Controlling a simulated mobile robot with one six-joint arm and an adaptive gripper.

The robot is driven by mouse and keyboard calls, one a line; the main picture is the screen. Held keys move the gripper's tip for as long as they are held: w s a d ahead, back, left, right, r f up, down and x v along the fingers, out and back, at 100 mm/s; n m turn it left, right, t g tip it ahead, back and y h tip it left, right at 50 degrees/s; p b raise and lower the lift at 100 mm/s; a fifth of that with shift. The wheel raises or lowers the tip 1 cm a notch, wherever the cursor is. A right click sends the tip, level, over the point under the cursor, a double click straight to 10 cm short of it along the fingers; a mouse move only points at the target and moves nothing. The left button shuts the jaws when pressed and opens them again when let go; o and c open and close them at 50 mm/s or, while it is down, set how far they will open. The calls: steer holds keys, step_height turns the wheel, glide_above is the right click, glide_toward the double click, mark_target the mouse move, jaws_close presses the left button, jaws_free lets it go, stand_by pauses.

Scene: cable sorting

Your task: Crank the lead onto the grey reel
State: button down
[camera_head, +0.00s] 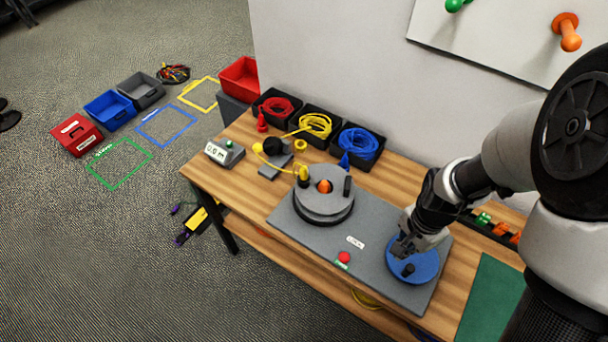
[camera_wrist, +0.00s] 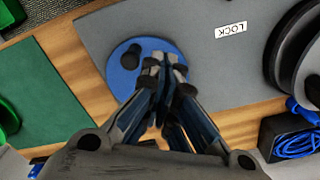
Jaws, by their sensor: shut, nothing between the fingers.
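The grey reel (camera_head: 322,201) stands on a grey base plate (camera_head: 385,230), with an orange knob (camera_head: 325,186) at its centre. A yellow lead (camera_head: 277,165) runs from near the yellow coil to a yellow plug (camera_head: 303,174) at the reel's left edge. The blue crank disc (camera_head: 427,262) lies at the plate's right end, with a black handle knob (camera_head: 408,270). My gripper (camera_head: 401,248) is shut and empty over the disc. In the wrist view, its fingertips (camera_wrist: 164,66) are together beside the knob (camera_wrist: 129,59), apart from it in the picture. Contact with the disc cannot be told.
A red button (camera_head: 344,257) and a LOCK label (camera_head: 355,242) are on the plate's front part. Black bins hold red, yellow (camera_head: 315,125) and blue (camera_head: 359,143) coils behind the reel. A display box (camera_head: 225,152) sits at left. A green mat (camera_head: 495,300) lies at right.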

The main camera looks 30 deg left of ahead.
mark_target(394, 263)
steer(key=shift+f, duration=0.15)
steer(key=shift+f+b, duration=2.3)
steer(key=shift+f, duration=0.5)
